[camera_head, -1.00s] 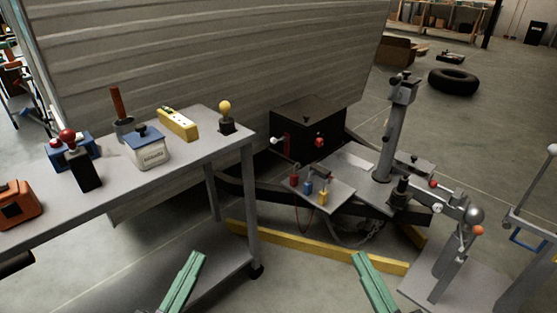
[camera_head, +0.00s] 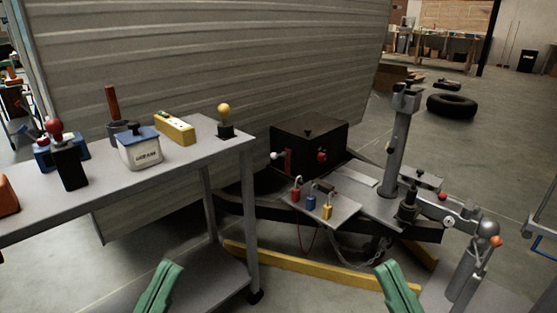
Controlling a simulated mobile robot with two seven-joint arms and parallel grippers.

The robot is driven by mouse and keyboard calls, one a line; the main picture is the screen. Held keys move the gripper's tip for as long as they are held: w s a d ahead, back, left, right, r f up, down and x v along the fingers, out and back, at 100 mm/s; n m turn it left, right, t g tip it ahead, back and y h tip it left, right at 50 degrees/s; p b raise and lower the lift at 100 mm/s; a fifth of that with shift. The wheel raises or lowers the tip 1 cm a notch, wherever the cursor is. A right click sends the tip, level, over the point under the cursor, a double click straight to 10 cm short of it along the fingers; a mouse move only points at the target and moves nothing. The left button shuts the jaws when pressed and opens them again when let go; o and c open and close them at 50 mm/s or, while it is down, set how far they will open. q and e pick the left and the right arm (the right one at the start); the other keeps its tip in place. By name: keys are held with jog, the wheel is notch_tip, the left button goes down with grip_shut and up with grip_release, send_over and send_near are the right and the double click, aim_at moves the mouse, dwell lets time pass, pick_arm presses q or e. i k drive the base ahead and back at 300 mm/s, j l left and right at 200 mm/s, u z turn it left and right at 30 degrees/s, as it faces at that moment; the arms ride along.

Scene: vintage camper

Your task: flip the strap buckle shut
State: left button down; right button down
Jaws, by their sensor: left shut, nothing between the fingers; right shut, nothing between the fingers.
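No strap buckle can be made out for certain at this distance. A black box (camera_head: 309,143) sits on the trailer frame in front of the camper. On its front are a red upright part with a white-ball lever (camera_head: 276,155) and a red knob (camera_head: 321,156); I cannot tell whether either belongs to the buckle. My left gripper (camera_head: 171,266) is green, shut and empty, low in the picture in front of the bench.
A grey bench (camera_head: 205,150) at left carries a white box with a blue lid (camera_head: 139,149), a yellow strip (camera_head: 175,127) and knobbed levers. Several small padlocks (camera_head: 311,202) stand on a plate before the black box. A yellow beam (camera_head: 300,271) lies low in front. A trailer jack post (camera_head: 400,145) rises at right.

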aim_at(274, 155)
jog(key=u, duration=0.6)
jog(key=i+l+u, duration=0.25)
jog(key=l+u, duration=0.25)
jog(key=i+l+u, duration=0.2)
jog(key=l, duration=0.15)
jog(key=l+u, duration=0.15)
jog(key=l, duration=0.3)
jog(key=i+l+u, duration=0.1)
jog(key=l, duration=0.35)
jog(key=i+l, duration=0.1)
jog(key=l, duration=0.35)
jog(key=i+l, duration=0.1)
jog(key=l, duration=0.8)
jog(key=i+j, duration=0.15)
jog(key=i+u, duration=0.05)
